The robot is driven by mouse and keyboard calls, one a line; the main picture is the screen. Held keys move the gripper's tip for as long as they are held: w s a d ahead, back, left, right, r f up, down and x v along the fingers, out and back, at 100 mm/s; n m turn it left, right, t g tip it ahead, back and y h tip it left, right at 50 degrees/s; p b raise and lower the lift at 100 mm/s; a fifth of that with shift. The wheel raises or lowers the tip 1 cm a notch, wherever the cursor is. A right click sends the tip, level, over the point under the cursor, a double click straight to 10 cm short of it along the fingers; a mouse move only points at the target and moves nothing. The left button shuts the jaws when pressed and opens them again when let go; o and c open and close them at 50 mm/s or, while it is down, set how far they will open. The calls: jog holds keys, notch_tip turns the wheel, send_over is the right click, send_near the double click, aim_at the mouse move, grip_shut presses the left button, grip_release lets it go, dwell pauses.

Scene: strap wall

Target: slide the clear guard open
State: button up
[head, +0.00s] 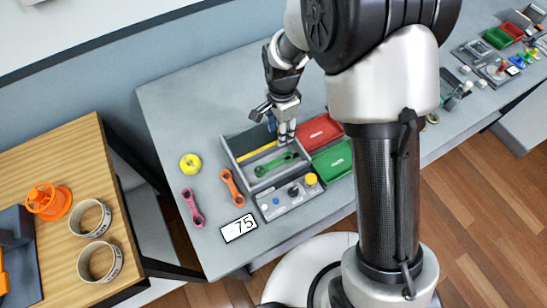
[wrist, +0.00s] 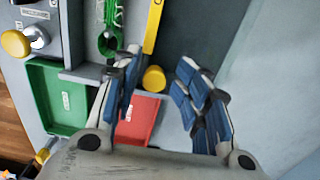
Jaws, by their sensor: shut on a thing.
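The tray unit (head: 227,150) stands on the grey bench in the head view. The clear guard itself is hard to make out; I cannot trace its edges. A yellow strip (head: 257,155) runs along the tray's inside, and it also shows in the wrist view (wrist: 153,25). A yellow knob (wrist: 154,79) sits at the end of that strip, between my fingers. My gripper (head: 285,138) points down at the tray's back right part. In the wrist view its blue-padded fingers (wrist: 156,76) stand either side of the knob and are shut on it. Whether the knob joins the guard is unclear.
A green tool (head: 276,165) lies in the tray. A red bin (head: 319,132) and a green bin (head: 333,160) adjoin it at right. A panel with a yellow button (head: 311,179) is in front. Two wrenches and a yellow ring (head: 190,164) lie at left.

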jog(key=shift+w+a+r+p, duration=0.1)
jog(key=shift+r+p, duration=1.9)
jog(key=shift+r, duration=0.95)
jog(key=shift+c, duration=0.5)
jog(key=shift+r, duration=0.2)
jog(key=shift+c, duration=0.7)
notch_tip(320, 180, up, 6)
jog(key=p, duration=0.4)
jog(key=shift+f+p, duration=0.25)
jog(key=shift+p, duration=0.05)
jog(key=c, duration=0.4)
